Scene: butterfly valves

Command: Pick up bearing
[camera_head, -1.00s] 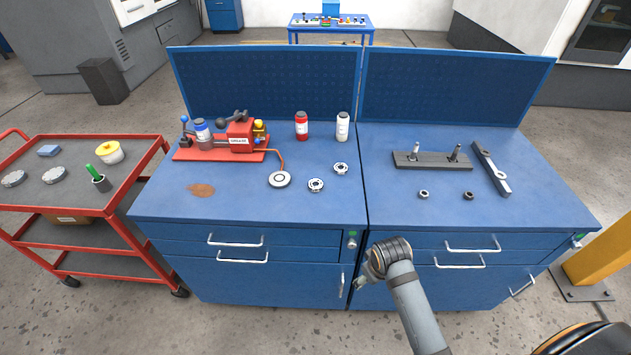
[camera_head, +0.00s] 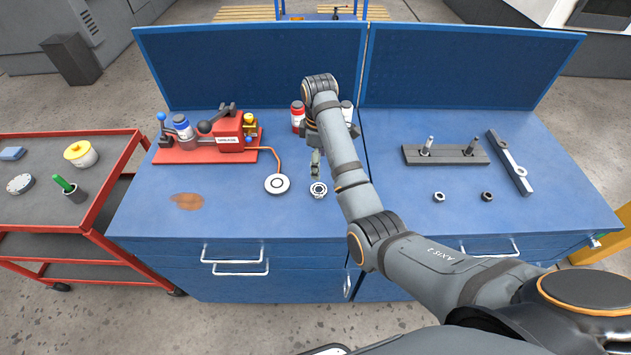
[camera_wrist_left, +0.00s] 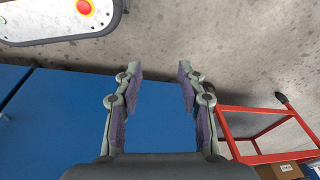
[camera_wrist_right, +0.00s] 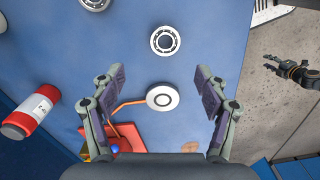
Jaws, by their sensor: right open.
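A ring-shaped bearing (camera_head: 318,189) lies flat on the blue workbench, just below my right gripper (camera_head: 315,162) in the head view. The right wrist view shows this bearing (camera_wrist_right: 165,41) ahead of the spread fingertips (camera_wrist_right: 159,72), apart from them. A second bearing (camera_wrist_right: 94,4) is partly cut off at the top edge of that view; my right arm hides it in the head view. My right gripper is open and empty above the bench. My left gripper (camera_wrist_left: 160,70) is open and empty in the left wrist view and out of the head view.
A red bottle (camera_head: 298,118) and a white bottle (camera_head: 347,111) stand behind my right gripper. A grey block with pins (camera_head: 445,154) and two nuts are at right. A red cart (camera_head: 100,205) stands left.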

